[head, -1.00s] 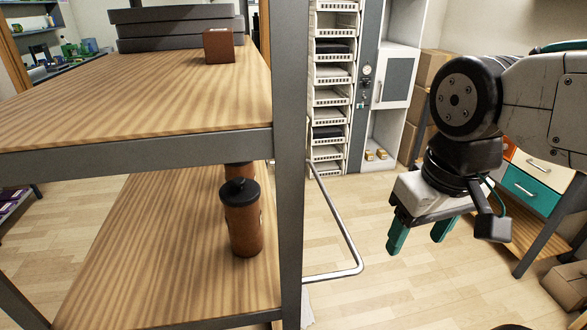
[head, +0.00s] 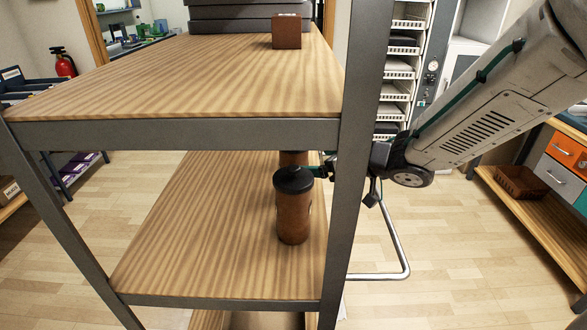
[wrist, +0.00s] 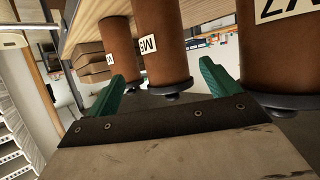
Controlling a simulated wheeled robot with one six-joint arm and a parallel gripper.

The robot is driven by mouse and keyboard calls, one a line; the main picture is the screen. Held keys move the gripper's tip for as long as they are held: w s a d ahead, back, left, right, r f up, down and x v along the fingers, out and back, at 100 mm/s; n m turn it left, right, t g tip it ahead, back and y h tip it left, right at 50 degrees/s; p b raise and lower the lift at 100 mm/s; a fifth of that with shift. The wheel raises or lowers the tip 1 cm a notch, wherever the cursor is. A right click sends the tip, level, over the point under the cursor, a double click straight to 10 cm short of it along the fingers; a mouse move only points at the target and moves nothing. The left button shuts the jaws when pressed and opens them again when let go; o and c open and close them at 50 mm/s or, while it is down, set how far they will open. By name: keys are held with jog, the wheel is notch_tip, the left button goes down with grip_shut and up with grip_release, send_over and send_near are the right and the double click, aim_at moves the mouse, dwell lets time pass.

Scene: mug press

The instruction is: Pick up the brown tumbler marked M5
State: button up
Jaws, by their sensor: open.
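In the wrist view, which is upside down, brown tumblers with dark lids stand in a row. The middle tumbler (wrist: 160,35) has a white label that seems to read M5. It lies beyond the gap between the open teal fingers of my gripper (wrist: 162,88), and nothing is held. In the head view a brown tumbler (head: 293,215) stands upright on the lower shelf, with another (head: 294,158) partly hidden behind it. No label is readable there. My gripper reaches in from the right behind the shelf post, mostly hidden.
Another tumbler (wrist: 270,40) is close at the right in the wrist view, and one (wrist: 120,45) is at the left. The grey post (head: 362,130) and upper shelf (head: 190,85) bound the space. A metal handle (head: 395,240) sticks out right. The lower shelf's left part is bare.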

aim_at(294, 161)
jog(key=shift+a+f, duration=0.2)
jog(key=shift+a, duration=0.25)
jog(key=x, duration=0.7)
jog(key=shift+w+a, duration=0.1)
jog(key=shift+a, duration=0.1)
jog(key=c, duration=1.2)
